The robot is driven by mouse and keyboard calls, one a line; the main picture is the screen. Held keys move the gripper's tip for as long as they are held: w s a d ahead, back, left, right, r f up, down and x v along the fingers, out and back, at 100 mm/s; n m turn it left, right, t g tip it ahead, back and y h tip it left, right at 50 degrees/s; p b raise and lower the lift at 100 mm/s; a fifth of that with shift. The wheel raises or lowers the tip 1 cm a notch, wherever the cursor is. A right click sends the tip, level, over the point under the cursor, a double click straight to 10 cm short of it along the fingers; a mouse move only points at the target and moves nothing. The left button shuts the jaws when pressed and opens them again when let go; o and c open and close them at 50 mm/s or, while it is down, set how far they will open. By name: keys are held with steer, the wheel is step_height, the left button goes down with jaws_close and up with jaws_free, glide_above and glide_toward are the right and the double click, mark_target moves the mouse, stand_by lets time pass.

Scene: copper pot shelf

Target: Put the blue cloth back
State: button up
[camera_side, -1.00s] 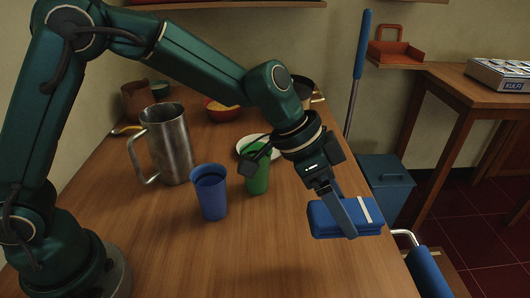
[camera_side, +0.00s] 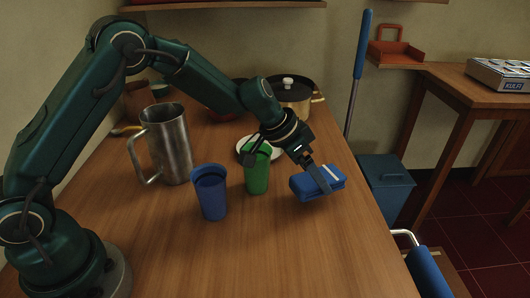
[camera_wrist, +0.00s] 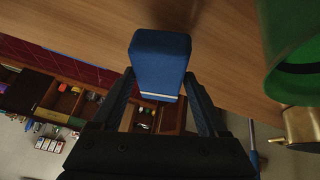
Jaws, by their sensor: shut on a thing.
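The folded blue cloth (camera_side: 303,187) has a pale stripe and is held between the fingers of my gripper (camera_side: 318,178), to the right of the green cup. In the side view it looks tilted and close above the wooden table; I cannot tell whether it touches the wood. In the wrist view the cloth (camera_wrist: 160,62) sits between the two dark fingers of my gripper (camera_wrist: 160,85).
A green cup (camera_side: 257,172) and a blue cup (camera_side: 210,193) stand left of the cloth. Behind are a metal pitcher (camera_side: 168,145), a white plate (camera_side: 243,148) and a lidded pot (camera_side: 290,97). The front of the table (camera_side: 270,255) is clear.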

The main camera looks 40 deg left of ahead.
mark_target(311, 186)
steer(key=shift+f, duration=1.8)
steer(key=shift+f, duration=0.1)
steer(key=o, duration=1.2)
steer(key=shift+a+r, duration=0.1)
steer(key=shift+r, duration=0.15)
steer(key=s+a+r+n+y, duration=0.1)
steer(key=s+a+r, duration=0.2)
steer(key=s+r, duration=0.55)
steer(key=s+a+r+n, duration=0.1)
steer(key=s+a+r, duration=0.1)
steer(key=s+r, duration=0.6)
steer(key=s+a+n+y, duration=0.1)
steer(key=s, duration=0.2)
steer(key=s+a+f+n+y, duration=0.1)
steer(key=s+a, duration=0.1)
steer(key=s, duration=0.2)
steer(key=s+a+f+n+y, duration=0.1)
steer(key=s, duration=0.2)
steer(key=shift+s+a+f+t, duration=0.1)
steer(key=shift+s+a+t, duration=0.05)
steer(key=shift+a+t, duration=0.15)
